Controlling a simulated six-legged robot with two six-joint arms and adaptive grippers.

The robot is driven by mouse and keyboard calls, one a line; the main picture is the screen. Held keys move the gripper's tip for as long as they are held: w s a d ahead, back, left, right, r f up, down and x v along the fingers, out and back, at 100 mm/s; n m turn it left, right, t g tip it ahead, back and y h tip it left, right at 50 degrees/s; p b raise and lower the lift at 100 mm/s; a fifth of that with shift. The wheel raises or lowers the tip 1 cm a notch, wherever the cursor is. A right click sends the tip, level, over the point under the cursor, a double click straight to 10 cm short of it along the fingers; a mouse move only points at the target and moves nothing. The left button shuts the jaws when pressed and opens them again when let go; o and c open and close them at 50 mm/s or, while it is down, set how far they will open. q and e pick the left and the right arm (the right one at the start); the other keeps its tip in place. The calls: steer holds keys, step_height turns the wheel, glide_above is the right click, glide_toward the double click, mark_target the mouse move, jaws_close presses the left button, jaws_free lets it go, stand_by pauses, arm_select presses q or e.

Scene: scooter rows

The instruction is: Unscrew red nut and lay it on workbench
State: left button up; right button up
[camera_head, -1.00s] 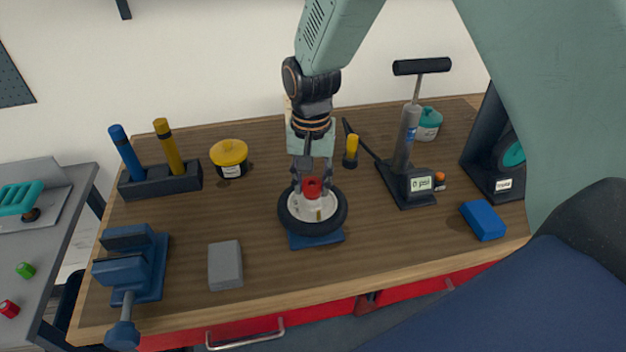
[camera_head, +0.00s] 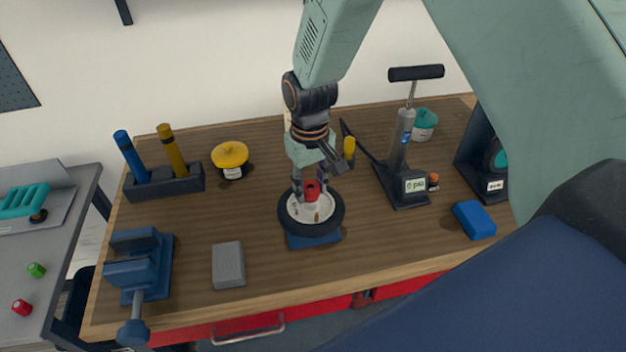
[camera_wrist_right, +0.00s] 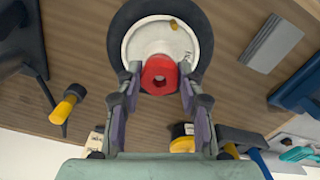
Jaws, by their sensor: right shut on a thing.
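The red nut (camera_head: 312,187) is at the hub of a small wheel (camera_head: 291,222) with a black tyre and white centre, which lies flat on a blue base (camera_head: 314,240) on the wooden workbench (camera_head: 380,245). My right gripper (camera_head: 311,183) comes down from above with its fingers around the nut. In the right wrist view the nut (camera_wrist_right: 159,64) sits between the two fingertips (camera_wrist_right: 160,72), which close on it from both sides. Whether the nut is still threaded on the hub cannot be told. My left gripper is not in view.
A grey block (camera_head: 228,265) and blue vise (camera_head: 142,268) stand left of the wheel. A yellow-lidded jar (camera_head: 230,155) and tool holder (camera_head: 165,182) are behind left. A pump (camera_head: 401,150) and blue block (camera_head: 474,220) stand right. Bare bench lies between wheel and grey block.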

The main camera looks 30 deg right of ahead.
steer(key=n, duration=0.1)
steer(key=n+p, duration=0.1)
steer(key=n, duration=0.1)
steer(key=shift+w+a+r+n, duration=0.1)
steer(key=shift+w+n, duration=0.15)
steer(key=shift+n, duration=0.05)
steer(key=n+p, duration=0.1)
steer(key=n, duration=0.3)
steer(key=shift+p, duration=0.4)
steer(key=n+p, duration=0.1)
steer(key=n, duration=0.5)
steer(key=o, duration=1.2)
steer(key=shift+w+a, duration=0.1)
steer(key=shift+a, duration=0.15)
